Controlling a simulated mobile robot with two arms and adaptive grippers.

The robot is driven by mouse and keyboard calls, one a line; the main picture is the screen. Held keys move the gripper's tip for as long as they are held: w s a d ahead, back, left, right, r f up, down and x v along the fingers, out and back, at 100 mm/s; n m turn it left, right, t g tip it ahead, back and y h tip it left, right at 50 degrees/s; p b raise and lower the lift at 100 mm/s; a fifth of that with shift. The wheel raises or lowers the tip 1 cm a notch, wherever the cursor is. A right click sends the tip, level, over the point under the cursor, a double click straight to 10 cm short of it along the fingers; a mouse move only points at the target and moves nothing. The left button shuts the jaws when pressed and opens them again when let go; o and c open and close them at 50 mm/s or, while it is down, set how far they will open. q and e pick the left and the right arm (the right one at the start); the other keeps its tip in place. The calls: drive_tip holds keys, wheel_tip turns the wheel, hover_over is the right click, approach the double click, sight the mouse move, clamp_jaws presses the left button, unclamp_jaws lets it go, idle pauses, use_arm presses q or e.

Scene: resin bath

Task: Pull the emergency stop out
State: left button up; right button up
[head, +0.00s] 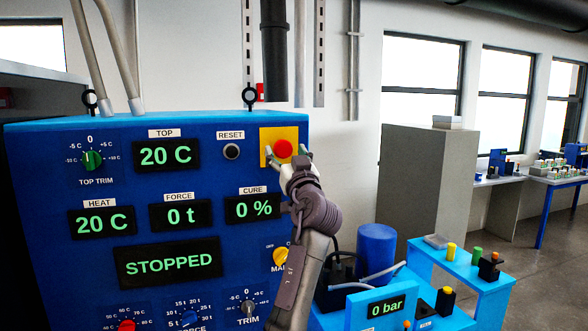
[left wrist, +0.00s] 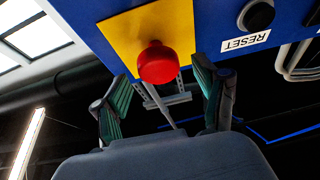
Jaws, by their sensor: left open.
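The emergency stop is a red mushroom button (head: 282,149) on a yellow plate (head: 266,135) at the top right of the blue control panel (head: 100,260). In the left wrist view the red button (left wrist: 158,63) stands out from its yellow plate (left wrist: 118,28). My left gripper (head: 287,157) is at the button in the head view. In the left wrist view my left gripper (left wrist: 165,95) is open, one finger on each side and the button between and just beyond them. No finger clearly touches it. My right gripper is in neither view.
A black RESET button (head: 231,151) sits left of the yellow plate. The STOPPED display (head: 168,262) and several knobs are lower on the panel. A blue bench (head: 480,262) with a 0 bar display (head: 384,306) stands to the right. A grey cabinet (head: 425,185) is behind it.

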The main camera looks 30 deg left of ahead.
use_arm(q)
drive_tip(key=v, duration=1)
drive_tip(key=shift+r, duration=0.1)
